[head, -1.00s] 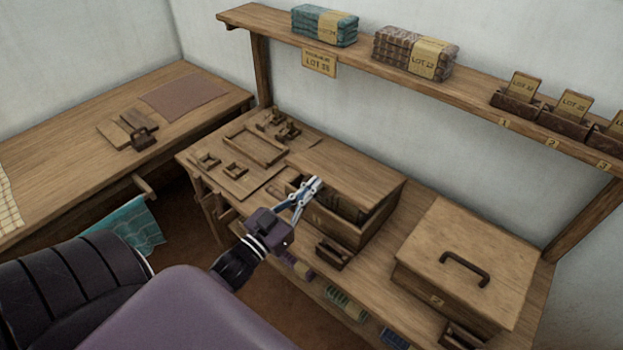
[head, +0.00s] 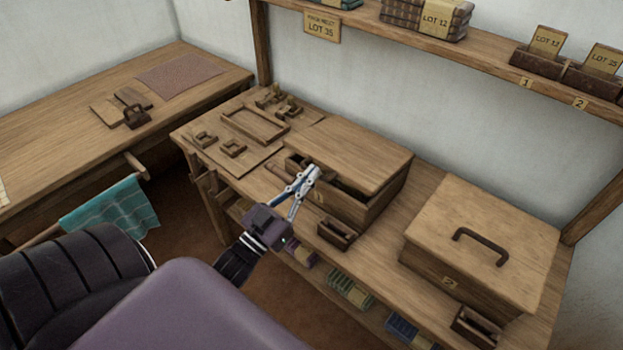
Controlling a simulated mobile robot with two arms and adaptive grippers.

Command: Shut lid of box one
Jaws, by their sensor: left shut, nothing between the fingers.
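Box one (head: 370,210) is a wooden box in the middle of the bench with a small number tag on its front. Its plain wooden lid (head: 350,150) is partly open, with a dark gap at the front showing the inside. My left gripper (head: 313,172) is shut and empty at the box's front left, with its tips by the lid's front edge. I cannot tell whether they touch the lid. The gripper hides part of the box front. My right gripper is not in view.
Box two (head: 480,235), closed with a dark handle, stands to the right. Small wooden holders (head: 338,232) sit in front of the boxes. A tray (head: 255,125) and small frames lie on the left. A shelf (head: 480,50) runs above the back.

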